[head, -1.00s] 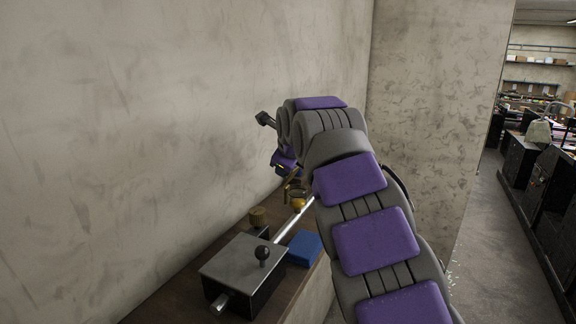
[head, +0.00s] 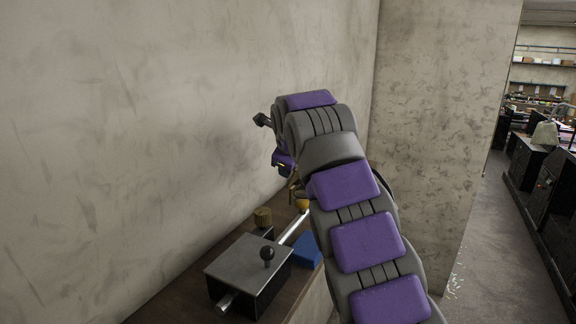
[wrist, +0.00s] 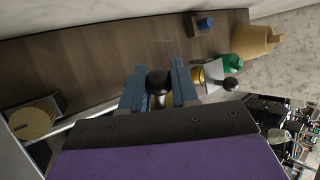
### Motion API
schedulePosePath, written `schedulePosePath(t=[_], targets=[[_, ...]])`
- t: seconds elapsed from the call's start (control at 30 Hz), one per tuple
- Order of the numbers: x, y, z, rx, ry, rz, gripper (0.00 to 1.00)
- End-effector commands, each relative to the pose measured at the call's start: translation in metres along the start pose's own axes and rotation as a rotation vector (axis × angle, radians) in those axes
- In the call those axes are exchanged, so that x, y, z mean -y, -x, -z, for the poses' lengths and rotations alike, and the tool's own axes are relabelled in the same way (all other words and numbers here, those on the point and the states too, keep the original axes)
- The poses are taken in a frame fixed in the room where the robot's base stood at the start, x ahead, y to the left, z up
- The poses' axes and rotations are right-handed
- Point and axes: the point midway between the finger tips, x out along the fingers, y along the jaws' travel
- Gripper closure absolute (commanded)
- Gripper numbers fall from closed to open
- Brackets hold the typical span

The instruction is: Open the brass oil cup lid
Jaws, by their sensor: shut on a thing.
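The brass oil cup (head: 302,203) shows in the head view at the far part of the bright shaft, partly hidden by my arm. In the wrist view, my gripper (wrist: 159,86) has its two blue-grey fingers closed on a dark round knob (wrist: 158,80). A brass-coloured part (wrist: 170,97) shows just behind the knob, between the fingers. Another brass ring (wrist: 198,77) is just right of the right finger. I cannot tell how far the lid is open. My fingertips are hidden behind my arm in the head view.
A green object (wrist: 229,64) and a tan bottle-like object (wrist: 256,42) stand to the right. The wall is close behind.

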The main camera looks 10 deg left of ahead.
Motion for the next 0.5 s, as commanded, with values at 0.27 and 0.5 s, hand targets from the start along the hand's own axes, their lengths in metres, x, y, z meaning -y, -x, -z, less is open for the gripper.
schedulePosePath(t=[0.27, 0.5], targets=[[-0.0018, -0.0012, 0.0005, -0.002, 0.000, -0.004, 0.55], [-0.0020, 0.0025, 0.0016, -0.001, 0.000, -0.002, 0.47]])
